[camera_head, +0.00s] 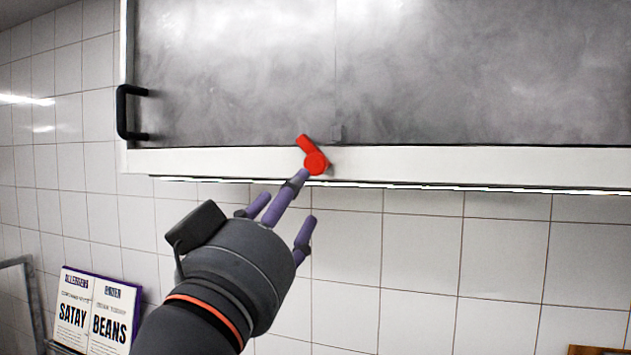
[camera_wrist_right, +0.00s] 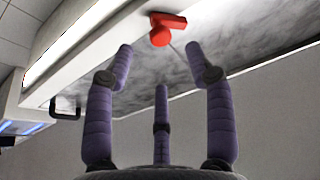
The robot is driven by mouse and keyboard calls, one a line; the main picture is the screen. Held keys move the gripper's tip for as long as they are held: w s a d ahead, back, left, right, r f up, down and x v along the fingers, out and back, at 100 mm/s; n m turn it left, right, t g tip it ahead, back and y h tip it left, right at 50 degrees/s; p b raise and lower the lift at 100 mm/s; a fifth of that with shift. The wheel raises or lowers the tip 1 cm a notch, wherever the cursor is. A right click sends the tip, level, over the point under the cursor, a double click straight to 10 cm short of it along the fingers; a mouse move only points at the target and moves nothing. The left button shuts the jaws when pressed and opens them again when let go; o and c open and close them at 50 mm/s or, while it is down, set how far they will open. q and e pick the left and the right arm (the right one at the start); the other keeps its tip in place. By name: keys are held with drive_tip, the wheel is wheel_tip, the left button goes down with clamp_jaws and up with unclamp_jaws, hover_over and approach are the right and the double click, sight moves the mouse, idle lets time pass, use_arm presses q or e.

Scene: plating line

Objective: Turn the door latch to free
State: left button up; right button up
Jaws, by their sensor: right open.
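The red door latch (camera_head: 315,162) sits on the white bottom rail of a wall cabinet, its short arm slanting up and to the left. It also shows in the right wrist view (camera_wrist_right: 161,36), just beyond the fingertips. My right gripper (camera_head: 285,205) is below the latch with its purple fingers spread open. One finger overlaps the lower edge of the latch in the head view; I cannot tell whether it touches. In the right wrist view the gripper (camera_wrist_right: 160,70) holds nothing. The left gripper is not in view.
The grey cabinet doors (camera_head: 230,75) fill the upper part, with a black handle (camera_head: 124,112) at the left. A card stand (camera_head: 95,310) reading SATAY and BEANS is at the lower left. The tiled wall (camera_head: 430,260) below the cabinet is clear.

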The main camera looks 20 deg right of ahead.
sight(314, 169)
drive_tip(key=p+x, duration=0.1)
drive_tip(key=x, duration=0.2)
drive_tip(key=p+x, duration=0.1)
drive_tip(key=x, duration=0.2)
drive_tip(key=p+x, duration=0.1)
drive_tip(key=x, duration=0.2)
drive_tip(key=shift+w+d+r, duration=0.1)
drive_tip(key=shift+d+r, duration=0.15)
drive_tip(key=shift+r, duration=0.15)
drive_tip(key=shift+w+d, duration=0.2)
drive_tip(key=shift+w, duration=0.15)
drive_tip(key=shift+s, duration=0.1)
clamp_jaws()
